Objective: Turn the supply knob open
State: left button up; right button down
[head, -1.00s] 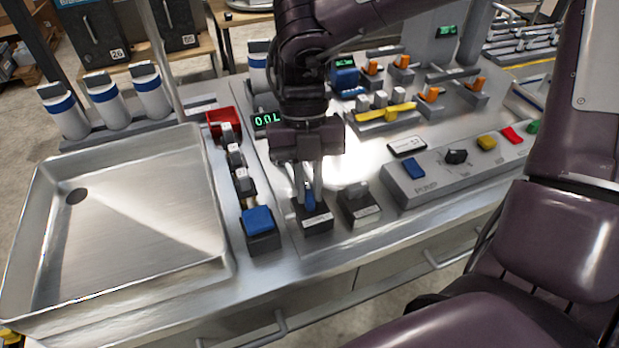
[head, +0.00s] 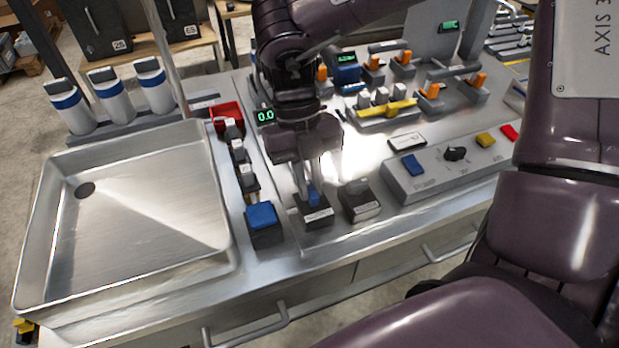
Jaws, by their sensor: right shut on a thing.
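The label is too small to read. My left gripper is not in view.
A blue-topped block (head: 262,216) stands close on the left, beside a steel tray (head: 140,265). A control panel (head: 415,188) with coloured buttons lies to the right. A green display (head: 265,116) reads 0.0 behind. My arm fills the right foreground.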

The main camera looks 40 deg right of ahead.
jog(key=c, duration=1.4)
grip_release()
jog(key=shift+c, duration=0.2)
jog(key=p+v, duration=0.1)
jog(key=v, duration=0.6)
jog(key=shift+w+r, duration=0.2)
jog(key=shift+r, duration=0.15)
jog(key=shift+r+p, duration=0.1)
jog(key=shift+p, duration=0.25)
